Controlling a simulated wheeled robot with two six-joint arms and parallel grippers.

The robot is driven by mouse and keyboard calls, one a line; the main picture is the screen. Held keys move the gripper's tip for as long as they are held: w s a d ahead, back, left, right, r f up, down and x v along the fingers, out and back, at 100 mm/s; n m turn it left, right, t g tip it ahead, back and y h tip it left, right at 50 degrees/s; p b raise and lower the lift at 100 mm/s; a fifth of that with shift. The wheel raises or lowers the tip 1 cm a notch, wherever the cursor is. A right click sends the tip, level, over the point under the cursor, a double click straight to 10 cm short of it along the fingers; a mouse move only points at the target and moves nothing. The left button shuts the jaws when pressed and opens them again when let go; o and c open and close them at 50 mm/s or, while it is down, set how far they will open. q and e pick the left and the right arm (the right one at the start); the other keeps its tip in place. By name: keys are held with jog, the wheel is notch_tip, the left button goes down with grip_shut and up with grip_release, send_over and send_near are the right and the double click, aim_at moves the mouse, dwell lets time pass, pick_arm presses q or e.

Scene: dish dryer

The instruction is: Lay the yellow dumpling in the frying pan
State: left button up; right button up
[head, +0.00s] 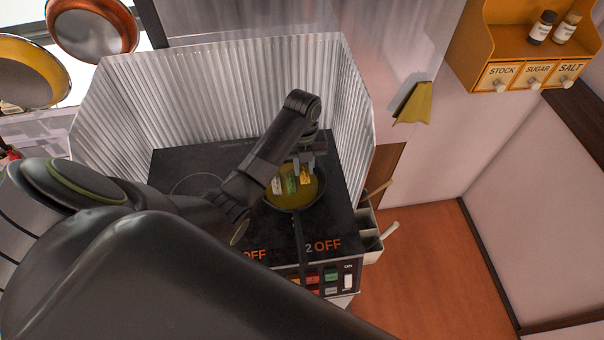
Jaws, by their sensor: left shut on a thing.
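The frying pan (293,203) sits on the right burner of the black stove, with a yellowish inside and its handle toward the front. My left gripper (304,170) points down over the pan's right half and is shut on the yellow dumpling (305,182). The fingers hide the top of the dumpling, and I cannot tell whether it touches the pan floor. A green dumpling (290,184) and a pale dumpling (277,186) are in the pan just to the left. My right gripper is not in view.
A corrugated metal guard (215,100) stands around the back and sides of the stove (185,160). The left burner is bare. Buttons and a switch (348,280) line the stove front. A rack with utensils (372,245) hangs at the right. Pans hang at the upper left.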

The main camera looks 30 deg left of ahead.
aim_at(304, 175)
pick_arm(q)
jog(key=shift+w+a+f, duration=0.1)
jog(key=shift+w+f, duration=0.05)
jog(key=shift+f, duration=0.65)
notch_tip(304, 175, down, 2)
jog(key=shift+f, duration=0.7)
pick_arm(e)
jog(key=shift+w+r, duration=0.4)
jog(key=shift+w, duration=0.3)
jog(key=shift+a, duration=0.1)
pick_arm(q)
jog(key=o, duration=0.7)
jog(key=shift+f, duration=0.1)
jog(key=shift+c, duration=0.2)
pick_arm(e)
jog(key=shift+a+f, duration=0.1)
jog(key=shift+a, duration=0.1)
